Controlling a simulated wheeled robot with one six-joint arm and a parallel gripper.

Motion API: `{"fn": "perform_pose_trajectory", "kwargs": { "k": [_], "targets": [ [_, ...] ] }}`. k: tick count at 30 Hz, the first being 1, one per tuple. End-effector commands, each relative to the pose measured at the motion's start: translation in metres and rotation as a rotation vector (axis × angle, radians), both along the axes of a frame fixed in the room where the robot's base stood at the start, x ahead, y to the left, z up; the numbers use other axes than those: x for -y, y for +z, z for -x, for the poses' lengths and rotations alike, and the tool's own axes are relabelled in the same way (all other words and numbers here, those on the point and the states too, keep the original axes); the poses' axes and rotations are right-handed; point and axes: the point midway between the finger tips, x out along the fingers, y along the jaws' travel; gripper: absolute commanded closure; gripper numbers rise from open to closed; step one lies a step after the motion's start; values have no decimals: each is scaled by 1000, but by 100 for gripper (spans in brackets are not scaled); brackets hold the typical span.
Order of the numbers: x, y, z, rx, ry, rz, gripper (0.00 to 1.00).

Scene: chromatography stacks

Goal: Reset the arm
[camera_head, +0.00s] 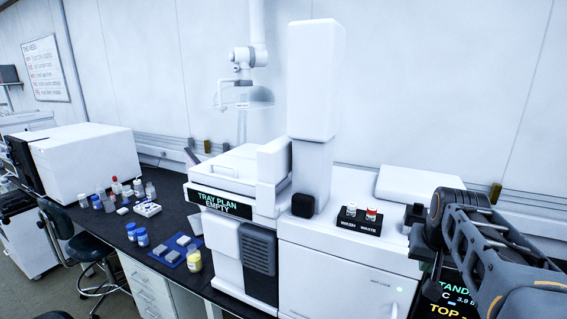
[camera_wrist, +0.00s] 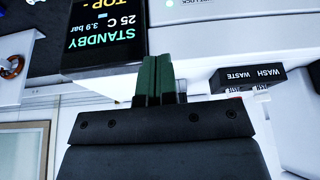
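My arm (camera_head: 487,246) reaches in from the right in the head view, in front of the white instrument. In the wrist view my gripper (camera_wrist: 156,80) has two green fingers side by side, pressed together with nothing visible between them. The fingers point towards the instrument front, between the black status display (camera_wrist: 104,38) and the WASH/WASTE block (camera_wrist: 240,78). No contact with either shows. In the head view the fingertips are hard to make out behind the arm.
The white instrument (camera_head: 340,270) has a tall tower (camera_head: 316,80) and a tray unit reading TRAY PLAN EMPTY (camera_head: 222,204). Two capped vials stand at the wash/waste block (camera_head: 358,222). Left, a dark bench holds bottles, a blue mat (camera_head: 176,249) and a yellow jar (camera_head: 194,261). A stool (camera_head: 90,248) stands in front.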

Motion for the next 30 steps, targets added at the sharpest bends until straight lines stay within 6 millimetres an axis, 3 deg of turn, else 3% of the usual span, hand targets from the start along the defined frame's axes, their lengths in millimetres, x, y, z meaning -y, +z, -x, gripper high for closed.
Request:
{"fn": "perform_pose_trajectory", "kwargs": {
  "k": [3,10,13,16,30],
  "targets": [
    [-46,-48,30,-2,89,0,100],
    [-110,-114,88,-1,262,3,100],
    [-124,-121,100,12,318,7,100],
    [-135,-116,102,42,354,12,100],
    [-136,-116,102,43,357,11,100]
  ]
}}
